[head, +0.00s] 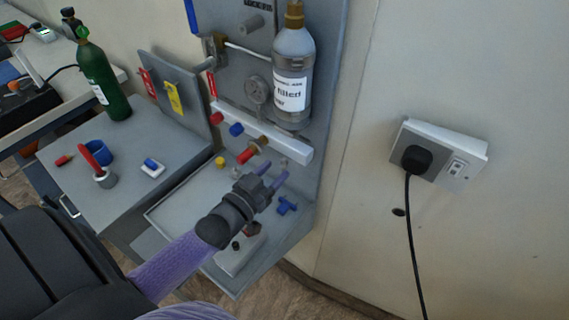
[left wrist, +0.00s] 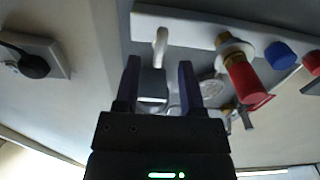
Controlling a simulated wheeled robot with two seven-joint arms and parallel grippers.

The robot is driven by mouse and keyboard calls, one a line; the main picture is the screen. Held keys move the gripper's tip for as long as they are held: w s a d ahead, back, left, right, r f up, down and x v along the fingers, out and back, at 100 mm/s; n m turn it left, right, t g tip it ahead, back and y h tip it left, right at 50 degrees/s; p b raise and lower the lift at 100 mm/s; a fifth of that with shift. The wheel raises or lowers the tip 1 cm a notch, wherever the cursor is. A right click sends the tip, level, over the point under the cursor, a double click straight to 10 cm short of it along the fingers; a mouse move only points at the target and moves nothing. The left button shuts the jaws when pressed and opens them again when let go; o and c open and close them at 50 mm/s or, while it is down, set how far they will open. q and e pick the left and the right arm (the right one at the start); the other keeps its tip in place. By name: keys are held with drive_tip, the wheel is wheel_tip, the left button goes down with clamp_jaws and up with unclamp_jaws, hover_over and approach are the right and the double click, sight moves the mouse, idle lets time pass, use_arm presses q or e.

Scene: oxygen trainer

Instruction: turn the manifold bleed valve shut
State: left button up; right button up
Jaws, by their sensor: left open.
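A white manifold bar (head: 262,133) runs along the lower part of the grey panel, with coloured knobs and fittings on its front. In the left wrist view the manifold bar (left wrist: 190,27) crosses the top. A pale lever-like fitting (left wrist: 160,48) hangs from it, with a grey block below, in line with the gap between my fingers; I take it for the bleed valve, but it carries no readable label. My left gripper (head: 274,173) is open just below the bar's right part. In the wrist view its fingers (left wrist: 159,66) stand apart, either side of the fitting; contact cannot be told.
A brass fitting with a red knob (left wrist: 247,82) and a blue cap (left wrist: 283,55) are close beside the fingers. A grey bottle (head: 292,60) stands above the bar. A blue tee-shaped piece (head: 287,205) lies on the tray below. A wall socket (head: 443,150) with plug is right.

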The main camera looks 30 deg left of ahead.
sight(281, 165)
use_arm(q)
drive_tip(key=shift+w+d+b, duration=0.2)
drive_tip(key=shift+w+b, duration=0.1)
drive_tip(key=shift+w, duration=1.55)
clamp_jaws()
